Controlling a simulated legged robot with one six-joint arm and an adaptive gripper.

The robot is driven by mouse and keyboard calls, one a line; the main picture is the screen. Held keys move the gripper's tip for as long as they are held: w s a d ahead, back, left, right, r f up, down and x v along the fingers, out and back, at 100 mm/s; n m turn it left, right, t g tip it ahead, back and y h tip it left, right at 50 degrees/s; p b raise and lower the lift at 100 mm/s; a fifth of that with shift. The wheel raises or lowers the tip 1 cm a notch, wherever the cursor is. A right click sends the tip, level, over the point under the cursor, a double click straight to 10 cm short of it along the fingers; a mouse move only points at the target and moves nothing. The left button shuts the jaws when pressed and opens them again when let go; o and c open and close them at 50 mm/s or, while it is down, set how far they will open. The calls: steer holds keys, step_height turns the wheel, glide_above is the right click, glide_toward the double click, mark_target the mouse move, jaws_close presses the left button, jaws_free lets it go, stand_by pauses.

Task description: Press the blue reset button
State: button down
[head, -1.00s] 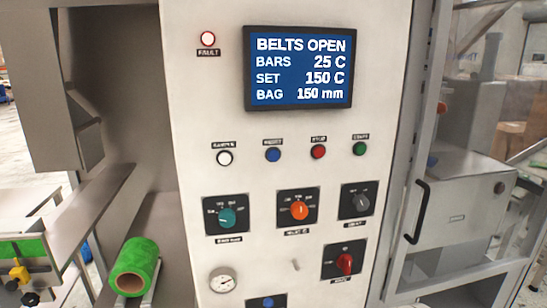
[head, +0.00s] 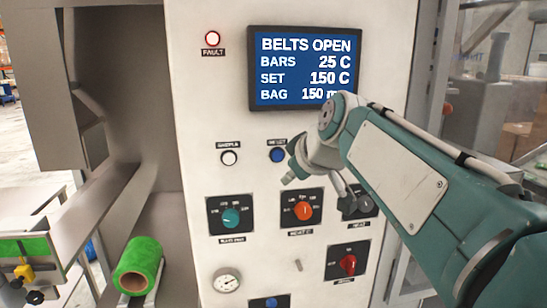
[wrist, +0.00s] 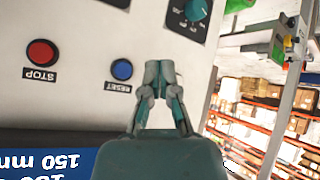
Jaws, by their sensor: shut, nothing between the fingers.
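The blue reset button (head: 277,155) sits on the white panel under the screen, with its label just above it. It also shows in the wrist view (wrist: 122,69), where the picture is upside down and the label reads RESET. My gripper (head: 288,180) is shut and empty, in front of the panel, a little below and right of the button in the head view. In the wrist view my gripper's fingertips (wrist: 160,66) lie just right of the button. I see no contact with it; the gap to the panel is hard to judge.
A white button (head: 229,158) is left of the reset button. A red stop button (wrist: 41,52) shows in the wrist view. Selector knobs, teal (head: 231,218) and orange (head: 303,211), sit below.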

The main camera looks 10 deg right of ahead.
mark_target(276, 161)
steer(key=shift+w, duration=0.1)
steer(key=w, duration=0.8)
steer(key=shift+a, duration=0.25)
steer(key=shift+w, duration=0.3)
steer(key=shift+w, duration=0.1)
stand_by(1.1)
steer(key=shift+w, duration=0.25)
steer(key=shift+w+r, duration=0.1)
steer(key=shift+w, duration=0.3)
stand_by(0.7)
steer(key=shift+s, duration=0.85)
